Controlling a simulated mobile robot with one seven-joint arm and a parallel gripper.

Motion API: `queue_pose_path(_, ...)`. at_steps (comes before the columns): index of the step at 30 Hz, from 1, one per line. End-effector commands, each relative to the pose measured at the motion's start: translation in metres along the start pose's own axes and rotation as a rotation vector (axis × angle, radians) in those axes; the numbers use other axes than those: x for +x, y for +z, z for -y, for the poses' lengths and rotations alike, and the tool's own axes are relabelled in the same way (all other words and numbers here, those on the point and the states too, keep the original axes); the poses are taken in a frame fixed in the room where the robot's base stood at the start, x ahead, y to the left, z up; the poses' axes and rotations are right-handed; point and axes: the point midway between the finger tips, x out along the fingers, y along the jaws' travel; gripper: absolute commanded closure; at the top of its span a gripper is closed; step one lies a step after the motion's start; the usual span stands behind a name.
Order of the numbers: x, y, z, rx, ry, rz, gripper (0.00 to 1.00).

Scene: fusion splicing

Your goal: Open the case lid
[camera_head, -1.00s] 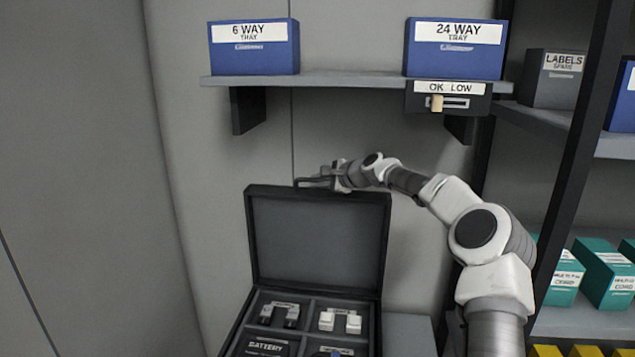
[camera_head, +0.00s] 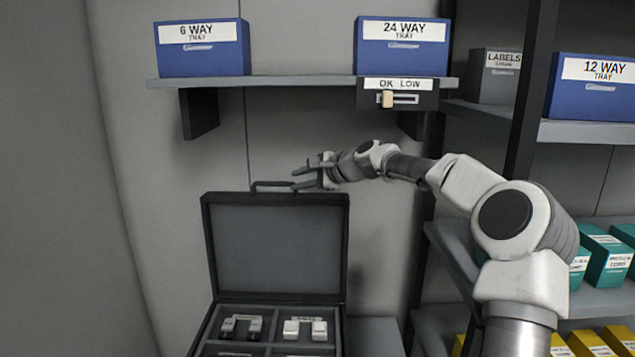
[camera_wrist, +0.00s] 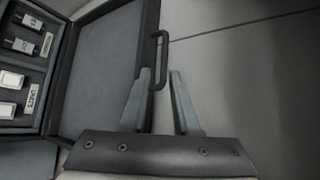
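The black case lid (camera_head: 276,245) stands upright and open behind the case base (camera_head: 205,330), its grey inner face showing. It also shows in the wrist view (camera_wrist: 105,65). The lid's handle (camera_head: 270,184) sticks up from its top edge. My gripper (camera_head: 298,178) is by the right end of the handle, above the lid. In the wrist view my gripper (camera_wrist: 160,72) has its two fingers spread, with nothing clamped between them. The handle (camera_wrist: 163,50) shows just beyond the fingertips, its near end appearing between the fingers.
The case holds compartments with small white and grey parts (camera_head: 305,328). Above is a shelf (camera_head: 280,81) with blue tray boxes (camera_head: 202,48) and an OK/LOW slider (camera_head: 388,98) under it. A rack with teal boxes (camera_head: 605,258) stands at right. The wall behind the lid is bare.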

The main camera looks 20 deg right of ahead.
Motion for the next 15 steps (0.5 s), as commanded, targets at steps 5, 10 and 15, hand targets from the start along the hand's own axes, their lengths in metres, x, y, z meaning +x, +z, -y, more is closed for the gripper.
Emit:
queue_pose_path(5, -0.035, -0.002, -0.002, -0.001, -0.001, -0.004, 0.7)
queue_pose_path(10, -0.057, -0.001, 0.0, 0.001, -0.001, -0.001, 0.7)
queue_pose_path(15, -0.066, 0.0, -0.001, 0.0, 0.001, 0.0, 0.7)
